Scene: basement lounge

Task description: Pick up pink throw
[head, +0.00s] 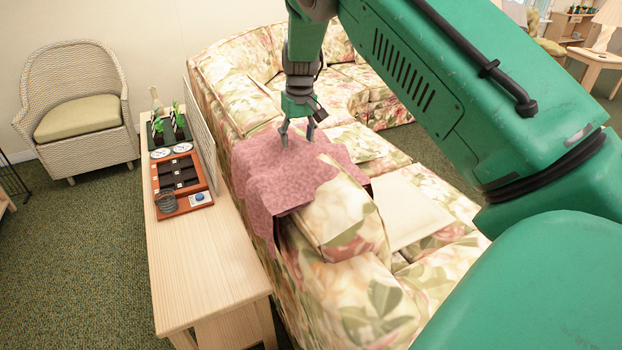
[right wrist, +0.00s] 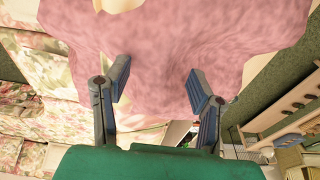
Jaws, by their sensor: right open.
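The pink throw (head: 278,172) is draped over the back of the floral sofa, with part hanging down the rear side. My right gripper (head: 297,138) is open above the throw's upper part, fingers pointing down. In the right wrist view the throw (right wrist: 170,50) fills the area beyond the two spread fingers (right wrist: 158,85). No cloth shows clamped between the fingers. I cannot tell whether the fingertips touch the cloth. My left gripper is not in view.
The floral sofa (head: 345,290) with cushions lies under and around the throw. A wooden console table (head: 205,265) stands close behind it, holding a brown tray (head: 185,205) and small plants (head: 178,122). A wicker chair (head: 75,95) stands at the left. Green carpet (head: 75,250) is clear.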

